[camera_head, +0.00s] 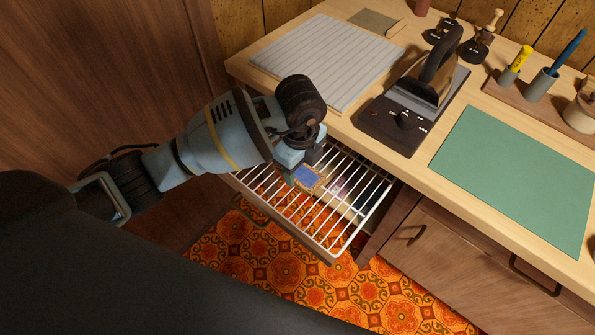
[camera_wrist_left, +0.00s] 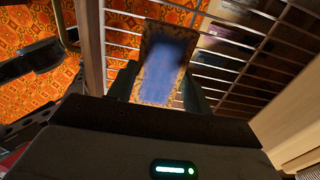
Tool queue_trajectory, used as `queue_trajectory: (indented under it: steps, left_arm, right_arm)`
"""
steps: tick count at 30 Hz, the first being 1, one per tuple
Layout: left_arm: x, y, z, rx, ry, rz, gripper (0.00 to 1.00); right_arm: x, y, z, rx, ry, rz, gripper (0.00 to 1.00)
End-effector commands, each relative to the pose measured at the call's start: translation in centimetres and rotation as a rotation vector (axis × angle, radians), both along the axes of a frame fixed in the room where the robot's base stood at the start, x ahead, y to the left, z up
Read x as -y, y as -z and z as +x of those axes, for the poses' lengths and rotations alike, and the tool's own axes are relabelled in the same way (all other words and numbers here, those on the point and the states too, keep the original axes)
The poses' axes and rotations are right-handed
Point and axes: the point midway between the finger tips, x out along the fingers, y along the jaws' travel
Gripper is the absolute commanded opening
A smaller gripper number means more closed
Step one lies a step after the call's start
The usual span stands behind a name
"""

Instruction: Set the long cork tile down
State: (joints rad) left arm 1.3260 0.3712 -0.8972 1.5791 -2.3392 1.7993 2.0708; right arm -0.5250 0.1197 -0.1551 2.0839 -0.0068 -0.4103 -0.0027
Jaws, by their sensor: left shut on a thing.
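The long cork tile (camera_head: 307,176) shows as a small piece with a blue face and a speckled brown border. My left gripper (camera_head: 303,168) is shut on it, over the pulled-out white wire rack (camera_head: 342,238) below the worktop. In the left wrist view the tile (camera_wrist_left: 160,65) lies between the two dark fingers (camera_wrist_left: 165,92), its blue face blurred, with the rack's bars (camera_wrist_left: 215,72) behind it. I cannot tell whether the tile touches the bars. My right gripper is not in view.
The worktop's front edge (camera_head: 352,135) is just beyond the rack. A striped pad (camera_head: 325,58), an iron (camera_head: 437,75) on a dark stand and a green mat (camera_head: 515,180) lie on top. Patterned floor (camera_head: 235,260) shows below. More items lie under the rack's bars.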

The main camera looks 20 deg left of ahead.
Motion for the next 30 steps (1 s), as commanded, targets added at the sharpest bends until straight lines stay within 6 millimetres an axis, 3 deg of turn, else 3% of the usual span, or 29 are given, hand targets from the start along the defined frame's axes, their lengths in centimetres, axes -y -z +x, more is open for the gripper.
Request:
queue_trajectory:
  steps: [2, 9, 21, 22, 26, 30]
  left_arm:
    - [-0.9, 0.1, 0.6, 0.001, -0.005, 0.001, 0.28]
    - [-0.6, 3.6, 0.4, -0.001, -0.001, -0.001, 0.28]
    - [-0.6, 3.9, 0.5, 0.0, -0.001, 0.0, 0.28]
    - [-0.6, 3.9, 0.5, 0.001, -0.001, 0.001, 0.52]
    - [-0.6, 3.9, 0.5, 0.0, -0.001, 0.0, 0.69]
    - [-0.6, 3.9, 0.5, 0.0, -0.001, 0.0, 0.72]
  right_arm:
    - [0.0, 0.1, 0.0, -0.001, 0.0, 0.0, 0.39]
    - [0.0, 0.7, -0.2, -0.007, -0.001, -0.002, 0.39]
    - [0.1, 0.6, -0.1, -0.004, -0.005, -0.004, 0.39]
    - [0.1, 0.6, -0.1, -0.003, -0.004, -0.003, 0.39]
    - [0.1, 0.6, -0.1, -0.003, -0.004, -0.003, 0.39]
    - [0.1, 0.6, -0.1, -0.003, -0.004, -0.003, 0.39]
